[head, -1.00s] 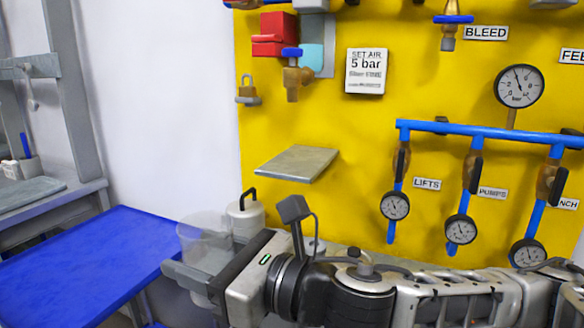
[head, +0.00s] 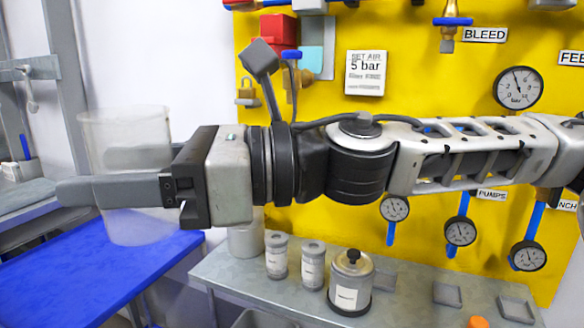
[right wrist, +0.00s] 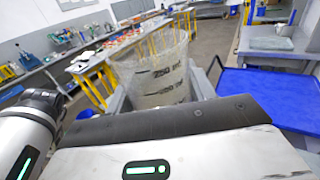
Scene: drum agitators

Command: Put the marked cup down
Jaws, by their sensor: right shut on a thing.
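The marked cup (head: 128,145) is a clear, slightly tapered beaker in the head view. In the right wrist view the cup (right wrist: 160,80) shows dark printed marks, one reading like "250 ml". My right gripper (head: 115,190) is shut on the cup and holds it upright in the air, over or in front of the blue table top (head: 90,260). One finger crosses the front of the cup; the other is hidden behind it. I cannot tell the cup's height above the table. My left gripper is not in view.
A grey bench (head: 270,290) at the right holds grey canisters (head: 277,255) and a jar with a black knob (head: 350,283). A yellow panel (head: 430,80) with gauges and blue pipes stands behind. The visible blue table top is bare.

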